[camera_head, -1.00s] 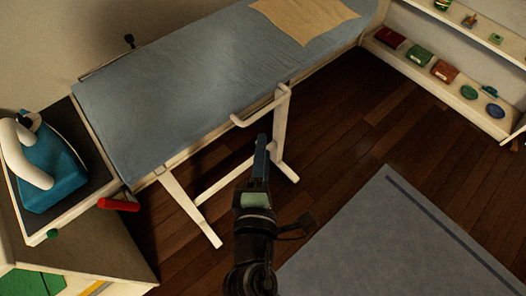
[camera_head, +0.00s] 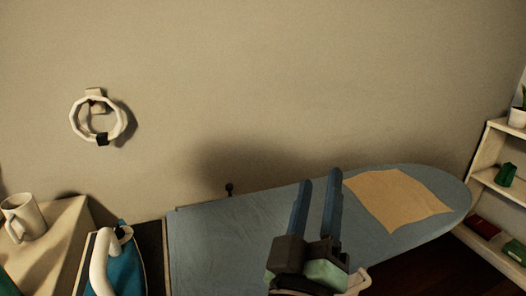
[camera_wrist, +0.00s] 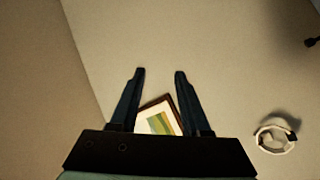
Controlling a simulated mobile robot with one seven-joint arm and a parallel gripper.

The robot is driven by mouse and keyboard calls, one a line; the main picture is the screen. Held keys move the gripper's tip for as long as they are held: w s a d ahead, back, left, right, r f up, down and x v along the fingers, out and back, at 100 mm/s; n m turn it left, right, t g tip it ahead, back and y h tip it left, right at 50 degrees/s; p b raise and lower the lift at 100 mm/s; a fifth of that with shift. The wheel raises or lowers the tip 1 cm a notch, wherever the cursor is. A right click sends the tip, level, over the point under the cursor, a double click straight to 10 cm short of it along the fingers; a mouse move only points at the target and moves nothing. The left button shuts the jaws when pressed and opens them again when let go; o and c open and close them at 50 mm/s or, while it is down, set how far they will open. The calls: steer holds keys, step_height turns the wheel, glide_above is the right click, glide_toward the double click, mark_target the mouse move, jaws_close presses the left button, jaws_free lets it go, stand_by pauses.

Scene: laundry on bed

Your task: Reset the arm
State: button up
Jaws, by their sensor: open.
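My gripper (camera_head: 319,178) is in the lower middle of the head view, in front of the ironing board. Its two blue fingers are apart, point upward, and hold nothing. No part of my arm below the gripper is clearly seen.
An ironing board (camera_head: 235,235) with a tan cloth (camera_head: 397,203) stands along the wall. An iron (camera_head: 122,270) and a mug (camera_head: 22,216) are at left. A white ring (camera_head: 97,118) hangs on the wall. Shelves (camera_head: 490,150) stand at right. A framed picture (camera_wrist: 158,118) shows between the fingers.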

steer(key=s+a+r+m+t+y+p, duration=0.1)
steer(key=s+a+r+t+y+p, duration=0.1)
steer(key=r, duration=1)
steer(key=s+a+r+m+t+y+p, duration=0.2)
steer(key=r+p, duration=0.5)
steer(key=r, duration=0.6)
steer(key=s+a+r+m+t+y+p, duration=0.2)
steer(key=s+a+r+t+p, duration=0.1)
steer(key=r, duration=1)
steer(key=shift+s+a+p, duration=0.2)
steer(key=shift+s+p, duration=0.7)
